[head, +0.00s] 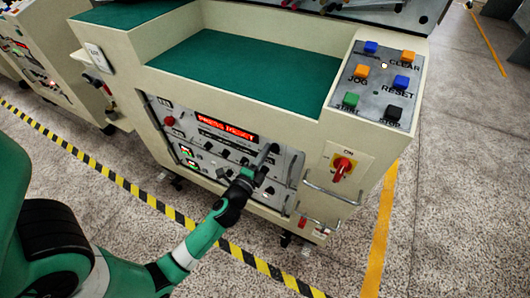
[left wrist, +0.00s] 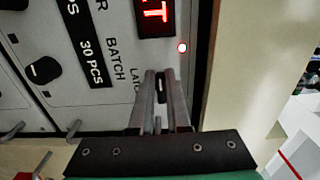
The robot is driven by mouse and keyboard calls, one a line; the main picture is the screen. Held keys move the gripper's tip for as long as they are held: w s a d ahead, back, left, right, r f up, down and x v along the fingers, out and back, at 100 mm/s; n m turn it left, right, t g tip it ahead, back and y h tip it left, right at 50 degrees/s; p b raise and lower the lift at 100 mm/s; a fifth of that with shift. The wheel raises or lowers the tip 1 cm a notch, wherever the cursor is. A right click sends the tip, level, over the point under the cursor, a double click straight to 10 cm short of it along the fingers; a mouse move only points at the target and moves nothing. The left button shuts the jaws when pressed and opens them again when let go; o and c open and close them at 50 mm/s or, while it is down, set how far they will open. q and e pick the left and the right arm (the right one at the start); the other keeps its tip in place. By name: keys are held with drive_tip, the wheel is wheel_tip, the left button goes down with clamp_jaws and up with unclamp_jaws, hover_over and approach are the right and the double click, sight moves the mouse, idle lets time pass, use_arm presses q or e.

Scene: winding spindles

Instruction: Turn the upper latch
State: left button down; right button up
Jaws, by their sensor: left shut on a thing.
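The control panel (head: 200,150) is on the front of a cream machine, with a red lit display (head: 226,128). My left gripper (head: 268,160) reaches the panel's right part from the lower left. In the left wrist view my left gripper (left wrist: 160,82) has its fingers close together on a small black latch (left wrist: 161,90) near the panel's edge, beside printed lettering that is partly covered. The latch looks upright between the fingertips in that view. In the head view the gripper hides the latch. My right gripper is in neither view.
A red rotary switch (head: 343,166) marked ON sits right of the panel, near metal handle bars (head: 330,192). Coloured buttons (head: 378,80) are on the top right. In the left wrist view a black knob (left wrist: 43,70) is on the panel. The floor in front is clear.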

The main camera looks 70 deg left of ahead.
use_arm(q)
drive_tip(key=c, duration=0.9)
unclamp_jaws()
drive_tip(key=b+v, duration=0.1)
drive_tip(key=v, duration=1)
drive_tip(key=shift+s+d+b, duration=0.2)
drive_tip(key=shift+d+b, duration=0.05)
drive_tip(key=shift+b, duration=0.15)
